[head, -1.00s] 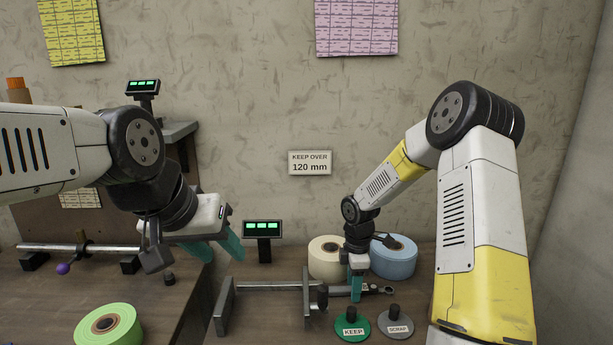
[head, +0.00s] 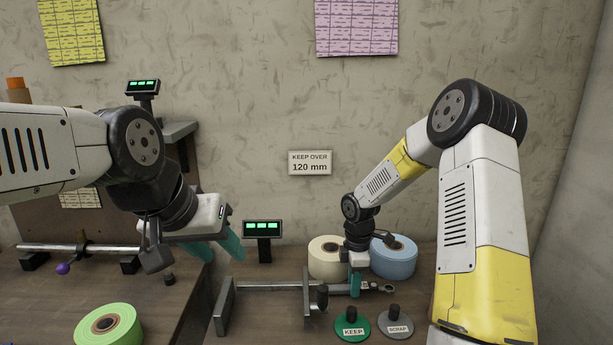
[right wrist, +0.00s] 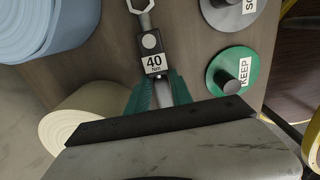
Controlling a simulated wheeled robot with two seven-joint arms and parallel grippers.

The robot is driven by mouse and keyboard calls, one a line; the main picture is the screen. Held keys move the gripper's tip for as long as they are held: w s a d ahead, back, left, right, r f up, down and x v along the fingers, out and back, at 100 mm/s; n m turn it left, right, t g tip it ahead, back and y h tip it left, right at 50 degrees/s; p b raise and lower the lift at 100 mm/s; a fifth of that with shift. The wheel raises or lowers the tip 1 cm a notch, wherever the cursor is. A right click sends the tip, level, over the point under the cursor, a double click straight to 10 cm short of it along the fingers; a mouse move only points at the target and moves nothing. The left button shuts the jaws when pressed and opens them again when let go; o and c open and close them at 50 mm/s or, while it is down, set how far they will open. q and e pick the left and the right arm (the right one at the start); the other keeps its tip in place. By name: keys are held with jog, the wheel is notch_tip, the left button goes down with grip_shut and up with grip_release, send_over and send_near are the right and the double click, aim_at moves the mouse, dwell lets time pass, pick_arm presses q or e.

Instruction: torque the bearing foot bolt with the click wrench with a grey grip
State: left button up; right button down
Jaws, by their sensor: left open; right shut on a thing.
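The click wrench (head: 378,287) lies low over the right bench in the head view, its ring end pointing right. In the right wrist view the wrench (right wrist: 150,45) shows its ring end and a "40 Nm" label. My right gripper (head: 355,290) is shut on its grip, between the teal fingers (right wrist: 158,95); the grip is mostly hidden. My left gripper (head: 222,248) is open and empty, above the gap between the benches. I cannot make out the bearing foot bolt in these views.
A rod between two upright plates (head: 308,300) stands left of the wrench. A green KEEP disc (head: 350,322) and a grey SCRAP disc (head: 396,318) lie in front. Cream (head: 325,255) and blue (head: 395,262) rolls stand behind. A green roll (head: 108,325) lies on the left bench.

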jog(key=shift+r, duration=2.2)
